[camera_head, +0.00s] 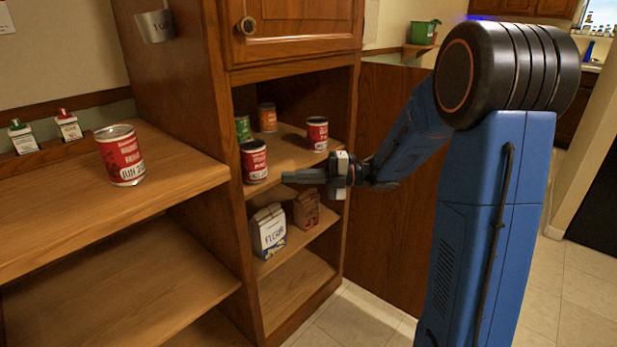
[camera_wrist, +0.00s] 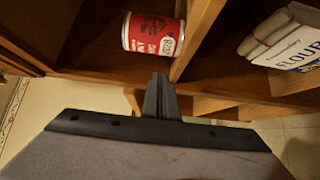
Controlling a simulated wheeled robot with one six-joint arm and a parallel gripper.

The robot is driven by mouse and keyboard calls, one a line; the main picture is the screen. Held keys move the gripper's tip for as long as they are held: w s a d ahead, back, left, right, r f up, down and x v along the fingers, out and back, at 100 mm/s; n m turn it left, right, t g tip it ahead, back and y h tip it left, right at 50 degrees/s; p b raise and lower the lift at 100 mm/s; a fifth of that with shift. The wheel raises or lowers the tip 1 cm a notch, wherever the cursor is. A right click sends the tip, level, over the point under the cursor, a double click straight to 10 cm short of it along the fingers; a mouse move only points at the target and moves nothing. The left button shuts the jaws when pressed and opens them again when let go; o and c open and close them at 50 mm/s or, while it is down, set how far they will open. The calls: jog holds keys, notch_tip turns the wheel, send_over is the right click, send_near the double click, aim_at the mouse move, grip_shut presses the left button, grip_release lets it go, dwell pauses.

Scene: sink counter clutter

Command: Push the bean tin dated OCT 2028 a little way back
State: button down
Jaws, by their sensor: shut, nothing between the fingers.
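A red tin with a pale date band (camera_head: 254,161) stands upright near the front edge of the cupboard's upper shelf. Its date seems to begin with OCT, but the year is too small to read. My gripper (camera_head: 286,177) is shut and empty, just right of this tin and low by the shelf front; I cannot tell if they touch. In the wrist view a red tin (camera_wrist: 152,34) lies just beyond the closed fingertips (camera_wrist: 161,78), with a gap in the picture. Another red tin (camera_head: 317,134) stands further right on the same shelf, its date unreadable.
A green tin (camera_head: 242,127) and an orange tin (camera_head: 267,117) stand behind. A red tin marked JUN (camera_head: 120,155) is on the left counter. A flour bag (camera_head: 269,232) and a brown bag (camera_head: 306,208) stand on the shelf below. The cupboard's upright bounds the shelf at left.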

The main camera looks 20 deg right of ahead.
aim_at(270, 178)
jog(key=shift+w+a, duration=1.9)
jog(key=shift+w, duration=0.1)
jog(key=w+a, duration=0.2)
jog(key=w, duration=0.1)
jog(key=shift+d, duration=0.15)
